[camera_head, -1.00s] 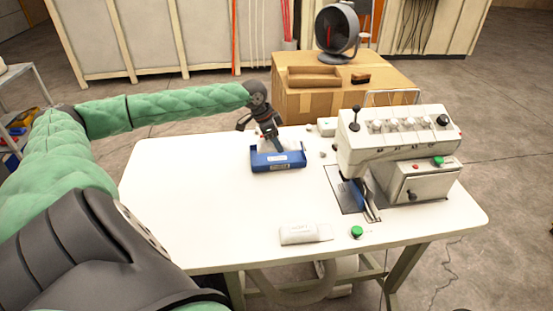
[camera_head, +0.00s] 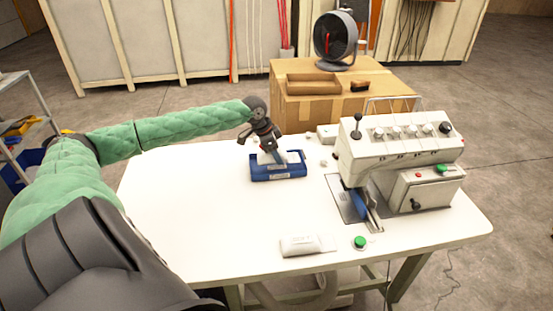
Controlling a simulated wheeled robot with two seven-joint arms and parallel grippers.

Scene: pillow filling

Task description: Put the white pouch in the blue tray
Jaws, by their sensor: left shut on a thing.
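The blue tray (camera_head: 278,176) stands on the white table, left of the sewing machine. My left gripper (camera_head: 272,151) points down into it from above and is shut on a small white thing (camera_head: 264,158) that looks like a white pouch. This thing is at the left half of the tray, partly hidden by the fingers and the tray's front wall; I cannot tell whether it touches the tray floor. Another white packet (camera_head: 304,245) with faint print lies flat near the table's front edge. My right gripper is out of view.
A white sewing machine (camera_head: 402,152) with knobs fills the table's right side. A green button (camera_head: 360,242) sits near the front edge. A cardboard box (camera_head: 340,101) with a fan (camera_head: 336,38) stands behind the table. The table's (camera_head: 190,210) left half is clear.

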